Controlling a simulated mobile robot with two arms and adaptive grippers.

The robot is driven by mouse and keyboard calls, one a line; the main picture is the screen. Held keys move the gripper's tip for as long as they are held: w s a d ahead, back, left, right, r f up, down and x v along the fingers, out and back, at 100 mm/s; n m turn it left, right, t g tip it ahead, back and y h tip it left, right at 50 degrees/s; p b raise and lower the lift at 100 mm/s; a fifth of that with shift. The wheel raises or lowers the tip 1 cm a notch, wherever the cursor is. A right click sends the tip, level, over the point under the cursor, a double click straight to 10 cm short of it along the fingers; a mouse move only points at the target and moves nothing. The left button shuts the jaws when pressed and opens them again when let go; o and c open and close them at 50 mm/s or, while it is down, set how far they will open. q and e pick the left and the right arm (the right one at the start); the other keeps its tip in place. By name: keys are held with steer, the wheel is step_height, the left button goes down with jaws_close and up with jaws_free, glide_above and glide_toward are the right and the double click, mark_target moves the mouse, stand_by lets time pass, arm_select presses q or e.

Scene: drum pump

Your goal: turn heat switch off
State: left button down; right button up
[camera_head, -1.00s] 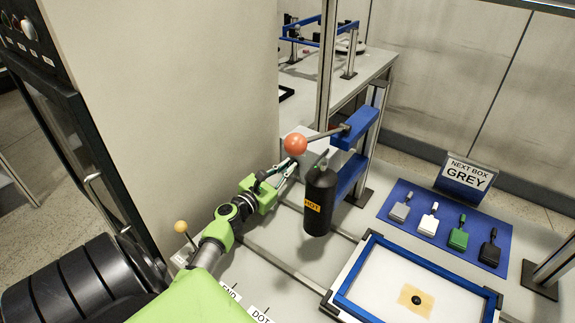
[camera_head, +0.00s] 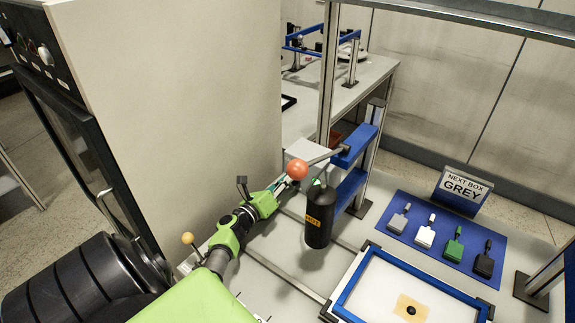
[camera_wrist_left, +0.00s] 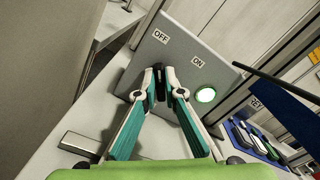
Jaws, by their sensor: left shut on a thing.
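A black switch lever (camera_wrist_left: 158,72) stands below the OFF label, and a round lamp (camera_wrist_left: 205,95) below ON glows green. My left gripper (camera_wrist_left: 159,88) has its fingertips closed on the lever; the fingers partly hide it. In the head view my left gripper (camera_head: 287,184) reaches the box (camera_head: 308,157), partly hidden behind the red ball. My right gripper is not in view.
A tall beige cabinet (camera_head: 170,100) stands to the left. A blue-framed tray (camera_head: 345,296) and a blue mat (camera_head: 482,268) with several coloured blocks lie to the right.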

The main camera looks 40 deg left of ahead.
arm_select(q)
steer(key=shift+n, duration=0.6)
steer(key=shift+a+n+p, duration=0.1)
steer(key=shift+n+p, duration=0.2)
steer(key=c, duration=2.1)
jaws_free()
steer(key=shift+c, duration=0.2)
steer(key=s, duration=0.7)
steer(key=shift+s+d, duration=0.3)
steer(key=shift+d, duration=0.1)
